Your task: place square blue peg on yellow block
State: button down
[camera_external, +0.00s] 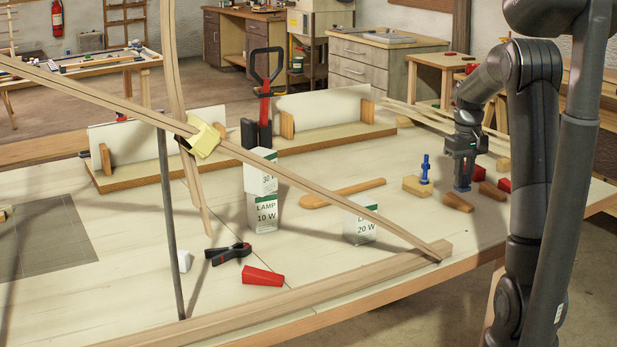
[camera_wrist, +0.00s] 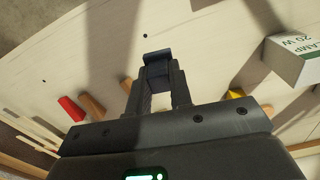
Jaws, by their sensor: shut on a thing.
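My gripper (camera_external: 464,160) points down over the right part of the table, close to its surface. It is shut on a dark blue peg (camera_external: 462,184), which shows as a dark blue-grey piece between the fingers in the wrist view (camera_wrist: 157,72). The fingers hide part of it. A yellow block (camera_external: 416,187) lies on the table just left of my gripper. A brighter blue upright piece (camera_external: 426,170) stands on or right behind that block; I cannot tell which. A bit of yellow (camera_wrist: 236,93) shows right of the fingers in the wrist view.
Brown wooden pieces (camera_external: 457,202) and red pieces (camera_external: 504,185) lie close around my gripper. Another yellowish block (camera_external: 503,165) is behind right. A lamp box (camera_external: 360,226) and a wooden paddle (camera_external: 342,193) are to the left. A long lath (camera_external: 320,196) slants above the table.

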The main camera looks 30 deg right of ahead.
jog(key=w+a+r+n, duration=0.1)
jog(key=w+a, duration=0.1)
jog(key=w, duration=0.6)
jog(key=w+a+r, duration=0.2)
jog(key=w+a, duration=0.1)
jog(key=w, duration=0.5)
jog(key=w+a+f, duration=0.4)
jog(key=w+a, duration=0.1)
jog(key=w+a+f, duration=0.2)
jog(key=a+f, duration=0.1)
jog(key=shift+w+a, duration=0.15)
jog(key=shift+w, duration=0.05)
jog(key=shift+w+a+f, duration=0.1)
jog(key=shift+a+f, duration=0.1)
jog(key=shift+f, duration=1.9)
jog(key=c, duration=1.3)
grip_release()
jog(key=shift+f, duration=0.1)
